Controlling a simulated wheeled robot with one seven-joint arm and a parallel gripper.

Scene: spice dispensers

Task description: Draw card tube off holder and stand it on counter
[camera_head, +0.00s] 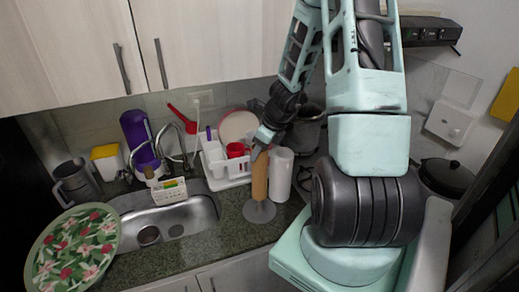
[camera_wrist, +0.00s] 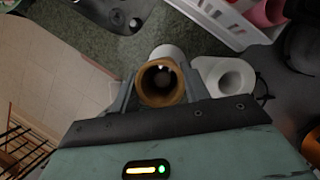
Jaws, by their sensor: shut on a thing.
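The brown card tube (camera_head: 260,178) stands upright on the holder, whose round grey base (camera_head: 259,211) rests on the counter (camera_head: 232,230). My gripper (camera_head: 262,149) is at the tube's upper end, shut on it. In the wrist view the card tube (camera_wrist: 161,83) shows end-on between my fingers, with its open rim towards the camera. Something pale shows inside the tube, but I cannot tell how far the holder's rod reaches into it.
A white paper roll (camera_head: 281,173) stands close on the right of the tube. A white dish rack (camera_head: 226,168) with a red cup is behind. The sink (camera_head: 165,220) lies to the left. The counter in front of the holder is clear.

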